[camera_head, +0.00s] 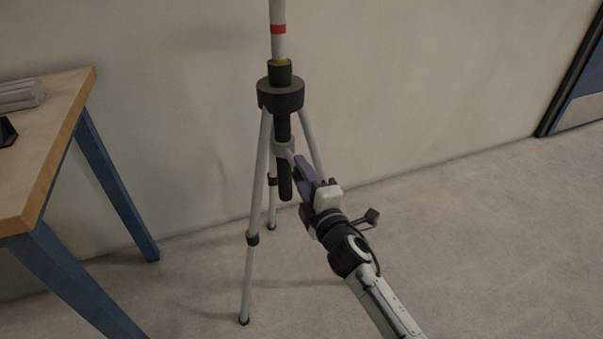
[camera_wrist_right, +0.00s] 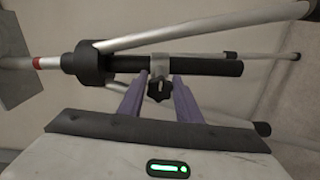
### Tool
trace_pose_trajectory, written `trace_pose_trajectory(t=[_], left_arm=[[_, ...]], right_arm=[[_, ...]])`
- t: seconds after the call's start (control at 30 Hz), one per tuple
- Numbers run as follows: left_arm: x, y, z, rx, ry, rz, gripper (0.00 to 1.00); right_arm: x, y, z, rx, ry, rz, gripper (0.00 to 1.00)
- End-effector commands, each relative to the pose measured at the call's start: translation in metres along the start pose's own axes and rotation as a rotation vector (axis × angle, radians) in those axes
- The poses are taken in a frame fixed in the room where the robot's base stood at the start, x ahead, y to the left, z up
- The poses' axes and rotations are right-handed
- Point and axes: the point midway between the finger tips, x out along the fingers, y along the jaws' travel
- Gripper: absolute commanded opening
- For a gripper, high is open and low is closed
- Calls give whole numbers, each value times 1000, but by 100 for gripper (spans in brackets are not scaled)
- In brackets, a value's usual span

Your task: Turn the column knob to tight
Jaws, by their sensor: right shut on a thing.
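The column knob (camera_wrist_right: 159,89) is a small black lobed knob in the right wrist view, on a light grey collar (camera_wrist_right: 158,64) around the black centre column (camera_wrist_right: 215,68) of a tripod. In the head view the knob is hidden behind my right gripper (camera_head: 297,168). The tripod (camera_head: 281,95) stands upright with grey legs and a black head. My left gripper is in neither view.
A wooden-topped table (camera_head: 52,135) with blue legs stands at the left, with a grey object (camera_head: 20,94) on it. A plain wall is close behind the tripod. A blue door (camera_head: 580,95) is at the far right. The floor to the right is clear.

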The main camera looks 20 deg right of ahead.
Motion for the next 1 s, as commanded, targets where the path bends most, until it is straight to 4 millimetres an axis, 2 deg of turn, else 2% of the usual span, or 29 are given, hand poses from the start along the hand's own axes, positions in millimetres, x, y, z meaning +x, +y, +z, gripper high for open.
trace_pose_trajectory(t=[0.23,0.7,0.73,0.8,1.0], left_arm=[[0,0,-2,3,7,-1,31],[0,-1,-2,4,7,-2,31],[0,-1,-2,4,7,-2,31],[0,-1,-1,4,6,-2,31],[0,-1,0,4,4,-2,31]], right_arm=[[0,-2,-1,66,1,-2,9],[0,-2,-1,78,1,-2,9],[0,-2,-1,78,1,-2,34],[0,-2,-1,77,1,-2,46],[0,-1,0,76,0,-1,48]])
